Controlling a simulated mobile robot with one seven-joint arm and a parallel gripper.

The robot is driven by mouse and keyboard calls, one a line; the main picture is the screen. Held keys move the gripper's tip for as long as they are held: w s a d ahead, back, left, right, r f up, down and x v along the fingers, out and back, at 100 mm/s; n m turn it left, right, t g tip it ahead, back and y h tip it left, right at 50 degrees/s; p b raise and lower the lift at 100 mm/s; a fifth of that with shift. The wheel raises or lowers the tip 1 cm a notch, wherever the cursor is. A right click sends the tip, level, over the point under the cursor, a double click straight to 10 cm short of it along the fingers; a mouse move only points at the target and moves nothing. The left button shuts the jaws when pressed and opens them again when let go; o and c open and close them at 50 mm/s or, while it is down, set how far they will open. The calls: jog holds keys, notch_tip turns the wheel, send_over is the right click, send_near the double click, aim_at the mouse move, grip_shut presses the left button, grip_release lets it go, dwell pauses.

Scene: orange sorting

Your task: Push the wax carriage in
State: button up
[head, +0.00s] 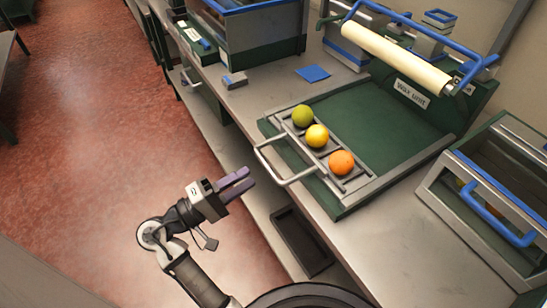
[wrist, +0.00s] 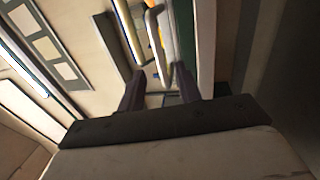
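The wax carriage (head: 349,184) is a grey slotted tray at the front of the green bed of the wax unit (head: 410,143). A yellow-green fruit (head: 303,116), a yellow fruit (head: 317,136) and an orange fruit (head: 341,162) sit on it in a row. Its pale loop handle (head: 272,167) sticks out past the bench's front edge. My gripper (head: 246,179) has purple fingers and is in front of the bench, apart from the handle to its lower left. In the wrist view the fingers (wrist: 158,77) stand apart with nothing seen gripped; pale bars show beyond them.
A cream roller (head: 395,59) with a blue bar stands behind the bed. A blue-railed bin (head: 490,205) is at right. A green box unit (head: 262,35), a small grey block (head: 235,80) and a blue pad (head: 313,73) are on the bench. A dark tray (head: 300,243) lies on the lower shelf.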

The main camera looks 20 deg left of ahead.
jog(key=p, duration=0.2)
send_near(302, 151)
notch_tip(302, 151, up, 2)
jog(key=w+d, duration=0.1)
jog(key=w, duration=0.1)
jog(key=shift+w+d, duration=0.1)
jog(key=shift+w, duration=0.15)
grip_shut()
